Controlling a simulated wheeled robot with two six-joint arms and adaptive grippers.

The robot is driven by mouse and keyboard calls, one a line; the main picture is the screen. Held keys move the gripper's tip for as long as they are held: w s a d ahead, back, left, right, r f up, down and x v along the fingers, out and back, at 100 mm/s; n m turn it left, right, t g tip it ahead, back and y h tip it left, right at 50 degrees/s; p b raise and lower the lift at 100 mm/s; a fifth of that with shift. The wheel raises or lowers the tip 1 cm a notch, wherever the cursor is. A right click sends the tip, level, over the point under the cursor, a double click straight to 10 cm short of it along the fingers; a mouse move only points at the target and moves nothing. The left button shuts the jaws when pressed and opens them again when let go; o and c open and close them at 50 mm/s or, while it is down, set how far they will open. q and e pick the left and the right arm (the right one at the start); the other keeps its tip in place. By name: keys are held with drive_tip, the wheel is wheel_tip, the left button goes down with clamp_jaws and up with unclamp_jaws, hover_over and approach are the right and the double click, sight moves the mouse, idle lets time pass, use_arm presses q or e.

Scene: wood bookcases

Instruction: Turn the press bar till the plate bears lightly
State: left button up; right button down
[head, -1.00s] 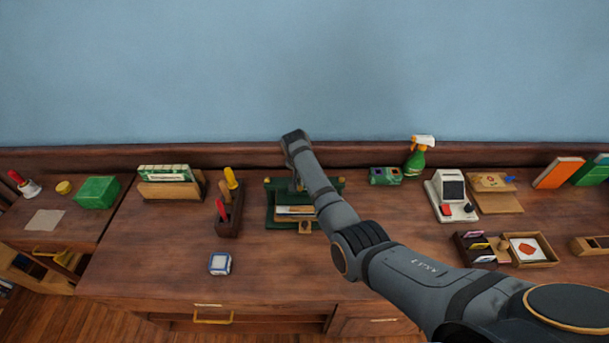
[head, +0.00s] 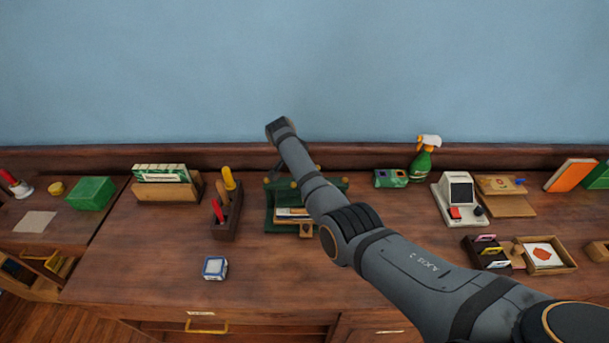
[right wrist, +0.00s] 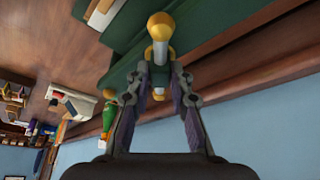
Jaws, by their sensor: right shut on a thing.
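The green book press (head: 270,212) stands on the desk in the middle of the head view, partly covered by my right arm. Books or papers (head: 292,212) lie in it. In the right wrist view, the press bar (right wrist: 160,45) is a pale metal rod with a brass ball at its end. My right gripper (right wrist: 160,78) is shut on the bar, with its fingers on both sides just below the ball. In the head view this gripper is mostly hidden by my wrist. The plate's contact with what lies under it cannot be made out. My left gripper is not in view.
A dark tool holder (head: 226,222) stands left of the press, with a blue-and-white box (head: 215,268) in front. A green patterned box (head: 391,178) and a spray bottle (head: 421,164) stand to the right. The wall is close behind. The desk front has free room.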

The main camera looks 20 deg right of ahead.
idle(0.3)
drive_tip(key=c, duration=1.2)
unclamp_jaws()
drive_tip(key=v, duration=1.2)
